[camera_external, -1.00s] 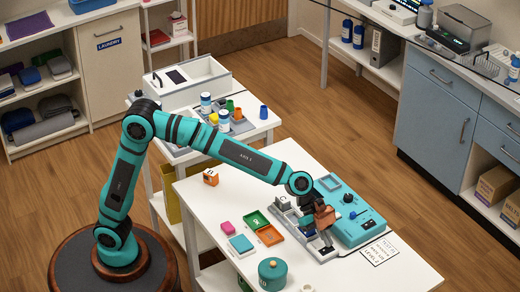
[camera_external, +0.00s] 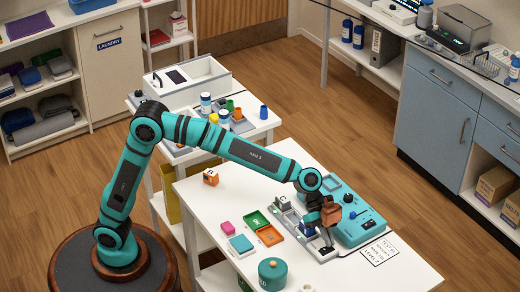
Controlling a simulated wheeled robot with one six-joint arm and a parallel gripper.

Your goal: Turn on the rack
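No thing in view is clearly labelled as a rack. A teal panel (camera_external: 372,232) with a black knob, a small blue lever and a square frame lies at the right of the white table. A long grey tray-like unit (camera_external: 291,219) lies along its left side, with small dark and pale parts on it. My gripper (camera_external: 328,224) is over the near part of the grey unit, close to the panel's left edge. Its fingers are small and partly hidden, so I cannot tell whether they are open, or whether they touch anything.
A printed sheet (camera_external: 380,250) lies to the right. The table's front right is clear.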

